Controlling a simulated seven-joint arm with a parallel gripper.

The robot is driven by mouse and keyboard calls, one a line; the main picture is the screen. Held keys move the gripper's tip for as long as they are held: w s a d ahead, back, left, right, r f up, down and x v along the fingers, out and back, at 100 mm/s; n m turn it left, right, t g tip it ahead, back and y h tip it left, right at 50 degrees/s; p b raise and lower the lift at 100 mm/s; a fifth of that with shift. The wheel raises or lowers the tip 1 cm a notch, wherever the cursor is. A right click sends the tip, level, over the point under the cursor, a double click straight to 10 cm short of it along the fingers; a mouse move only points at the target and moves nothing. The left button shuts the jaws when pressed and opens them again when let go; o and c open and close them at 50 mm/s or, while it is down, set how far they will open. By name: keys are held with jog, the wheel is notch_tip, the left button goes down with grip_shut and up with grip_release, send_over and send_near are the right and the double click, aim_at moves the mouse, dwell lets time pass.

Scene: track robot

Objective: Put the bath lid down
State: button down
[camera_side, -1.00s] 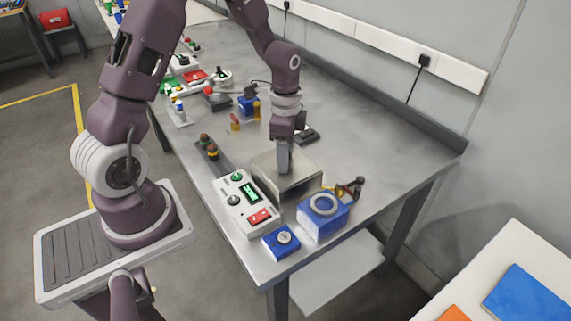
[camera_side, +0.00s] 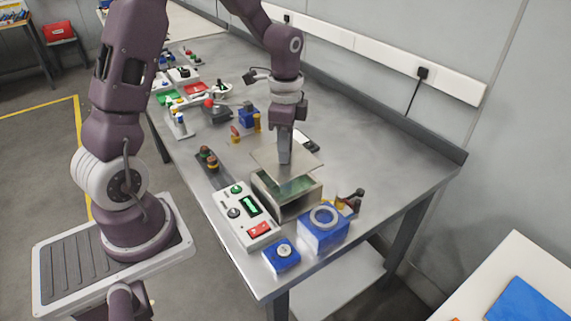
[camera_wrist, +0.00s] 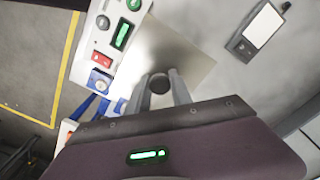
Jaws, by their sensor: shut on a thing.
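The bath lid (camera_side: 300,164) is a flat, square metal plate, held just above the open metal bath (camera_side: 300,206). A gap shows between lid and bath, with a greenish inside visible below the lid. My gripper (camera_side: 284,158) is shut on the lid's knob, seen dark and round between the two fingers in the wrist view (camera_wrist: 160,84). The lid fills the middle of the wrist view (camera_wrist: 178,50) and hides the bath there.
A white control box (camera_side: 247,214) with a green display and red switch stands left of the bath. A blue unit with a grey ring (camera_side: 323,231) and a small blue box (camera_side: 282,256) stand in front. The bench at right (camera_side: 390,165) is clear.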

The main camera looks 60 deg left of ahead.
notch_tip(320, 180, up, 3)
jog(key=shift+w+r, duration=0.1)
jog(key=shift+r, duration=0.1)
jog(key=shift+w+a+r, duration=0.1)
jog(key=shift+w+a, duration=0.25)
jog(key=shift+a, duration=0.35)
jog(key=w+a+f, duration=0.2)
jog(key=a+f, duration=0.1)
jog(key=a, duration=0.5)
jog(key=w+a+f, duration=0.2)
jog(key=a+f, duration=0.1)
jog(key=a, duration=0.6)
jog(key=f, duration=0.9)
jog(key=shift+s+f, duration=0.25)
jog(key=shift+f, duration=0.3)
jog(key=shift+f, duration=0.1)
jog(key=c, duration=1.1)
grip_release()
jog(key=shift+c, duration=0.2)
